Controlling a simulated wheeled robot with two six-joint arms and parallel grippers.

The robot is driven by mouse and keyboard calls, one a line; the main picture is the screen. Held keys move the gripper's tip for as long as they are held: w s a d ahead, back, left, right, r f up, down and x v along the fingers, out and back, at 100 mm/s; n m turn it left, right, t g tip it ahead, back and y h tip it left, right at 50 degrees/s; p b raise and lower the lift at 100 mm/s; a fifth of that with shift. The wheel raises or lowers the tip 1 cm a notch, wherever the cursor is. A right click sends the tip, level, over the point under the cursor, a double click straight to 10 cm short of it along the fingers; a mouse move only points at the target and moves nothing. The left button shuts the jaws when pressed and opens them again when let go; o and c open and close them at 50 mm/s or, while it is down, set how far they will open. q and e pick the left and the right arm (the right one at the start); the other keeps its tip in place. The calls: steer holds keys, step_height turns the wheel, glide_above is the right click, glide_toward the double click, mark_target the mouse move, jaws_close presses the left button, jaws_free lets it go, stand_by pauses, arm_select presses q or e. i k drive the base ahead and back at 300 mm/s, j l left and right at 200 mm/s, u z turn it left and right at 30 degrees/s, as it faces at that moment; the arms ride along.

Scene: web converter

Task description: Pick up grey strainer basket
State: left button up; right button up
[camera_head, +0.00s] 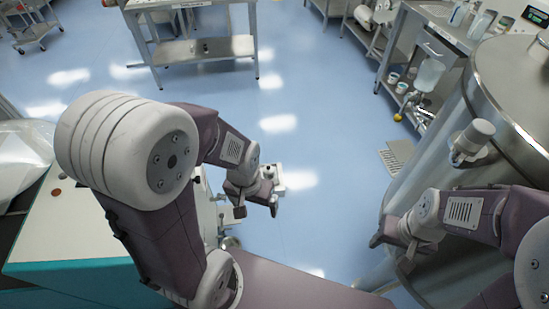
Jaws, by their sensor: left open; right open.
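I cannot make out a grey strainer basket for certain in the head view. My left gripper (257,208) hangs near the middle of the picture, above the blue floor, with its fingers apart and nothing seen between them. My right gripper (390,252) is at the lower right, beside the large steel tank, open, with nothing seen between its fingers. My arms hide parts of the scene at the left and the lower right.
The large steel tank (490,120) fills the right side. A white-topped cabinet with a teal edge (75,235) stands at lower left. A grey slotted grate (397,157) lies near the tank. Steel tables (205,48) stand at the back. The middle floor (310,130) is clear.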

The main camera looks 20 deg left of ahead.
mark_target(269, 170)
steer(key=i+u, duration=0.45)
steer(key=i+l+u, duration=0.15)
steer(key=i+u, duration=0.3)
steer(key=i+l+u, duration=0.2)
steer(key=u, duration=0.25)
steer(key=i+l+u, duration=0.25)
steer(key=u, duration=0.15)
steer(key=i+l+u, duration=0.1)
steer(key=l+u, duration=0.35)
steer(key=i+l+u, duration=0.1)
steer(key=l+u, duration=0.3)
steer(key=j, duration=0.05)
